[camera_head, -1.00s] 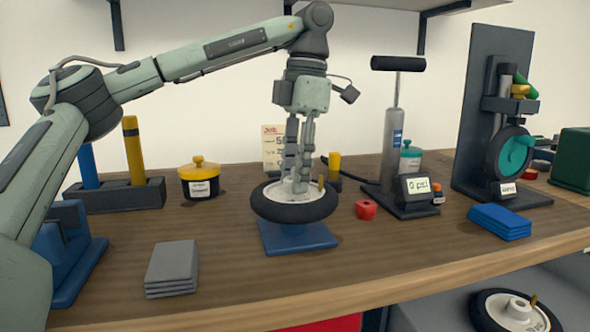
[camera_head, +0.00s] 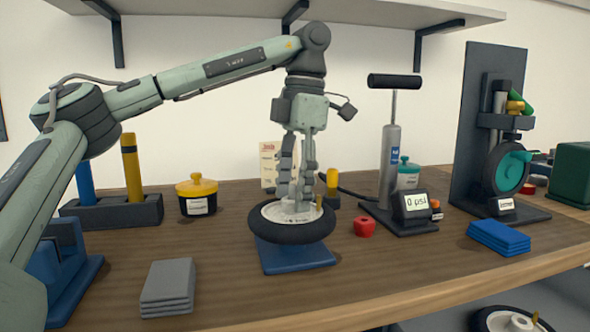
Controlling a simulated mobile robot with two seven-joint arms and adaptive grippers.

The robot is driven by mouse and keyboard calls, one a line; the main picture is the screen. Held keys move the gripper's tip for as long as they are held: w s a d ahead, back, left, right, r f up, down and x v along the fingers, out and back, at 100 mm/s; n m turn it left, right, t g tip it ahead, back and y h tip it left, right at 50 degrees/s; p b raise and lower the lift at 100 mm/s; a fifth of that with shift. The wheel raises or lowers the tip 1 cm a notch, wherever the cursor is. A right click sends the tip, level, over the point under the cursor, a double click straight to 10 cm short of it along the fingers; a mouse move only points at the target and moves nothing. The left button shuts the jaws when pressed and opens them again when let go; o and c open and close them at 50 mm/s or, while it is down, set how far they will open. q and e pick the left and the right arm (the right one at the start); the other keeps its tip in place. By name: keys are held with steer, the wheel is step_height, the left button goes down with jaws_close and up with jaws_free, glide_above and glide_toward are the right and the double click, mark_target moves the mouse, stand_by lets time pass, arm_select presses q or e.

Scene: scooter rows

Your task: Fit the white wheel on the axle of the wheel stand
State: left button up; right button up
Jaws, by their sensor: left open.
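A wheel with a white hub and black tyre (camera_head: 285,234) lies flat over a blue plate (camera_head: 298,259) in the middle of the bench. My left gripper (camera_head: 296,203) points straight down with its open fingers at the hub; I cannot tell whether they touch it. At the right, a dark upright stand (camera_head: 487,122) carries a wheel with a teal hub (camera_head: 512,172). A blue stand (camera_head: 50,256) at the left is partly hidden by my left arm. I cannot tell which is the wheel stand; no bare axle shows clearly. My right gripper is not in view.
Grey pads (camera_head: 168,286) and blue pads (camera_head: 498,237) lie near the front. A yellow-lidded pot (camera_head: 197,196) stands behind. Another wheel (camera_head: 510,319) lies below the bench.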

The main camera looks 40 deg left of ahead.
arm_select(q)
step_height(320, 180, up, 12)
steer(key=w, duration=0.1)
steer(key=shift+d+f, duration=0.15)
steer(key=shift+d, duration=0.2)
steer(key=shift+w, duration=0.1)
